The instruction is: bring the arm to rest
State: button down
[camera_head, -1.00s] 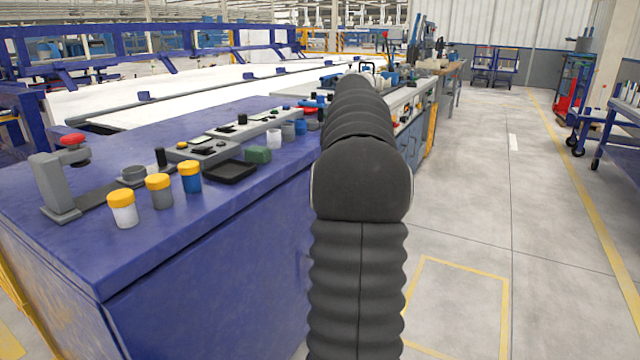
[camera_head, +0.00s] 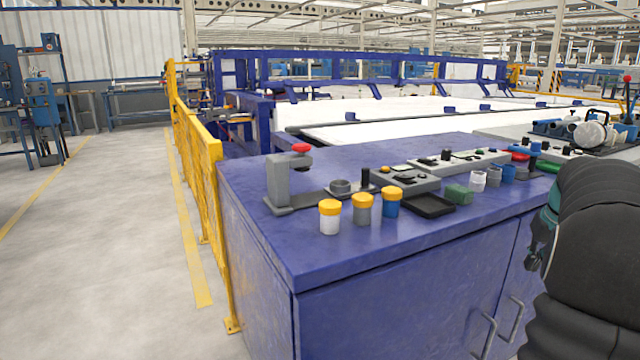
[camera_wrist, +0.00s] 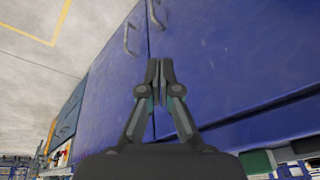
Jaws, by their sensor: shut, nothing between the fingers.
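My gripper (camera_wrist: 160,72) is shut and empty in the wrist view, its two fingertips together. It hangs beside the blue front of the workbench (camera_wrist: 235,60), with the cabinet handles (camera_wrist: 128,38) beyond the fingers. In the head view my dark arm fills the lower right edge. A small teal and dark part of the gripper (camera_head: 540,240) shows at the arm's left side, in front of the bench; its fingertips cannot be made out there.
On the bench (camera_head: 270,245) stand yellow-lidded jars (camera_head: 362,210), a grey stand with a red knob (camera_head: 285,180), a black tray (camera_head: 428,206) and a green block (camera_head: 459,193). A yellow barrier (camera_head: 205,180) runs along the bench's left side. The floor (camera_head: 110,250) left of it is clear.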

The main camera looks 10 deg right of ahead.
jog(key=s+a+f+n, duration=0.1)
jog(key=s+a, duration=0.5)
jog(key=a, duration=0.8)
jog(key=s+a+f+n+t, duration=0.1)
jog(key=s+a, duration=0.5)
jog(key=a, duration=0.8)
jog(key=s+a+f+n+t, duration=0.1)
jog(key=s+a+n, duration=0.2)
jog(key=a, duration=1.1)
jog(key=s, duration=0.3)
jog(key=shift+s+f+n+y, duration=0.2)
jog(key=shift+s+n+y, duration=0.1)
jog(key=shift+s+y, duration=0.1)
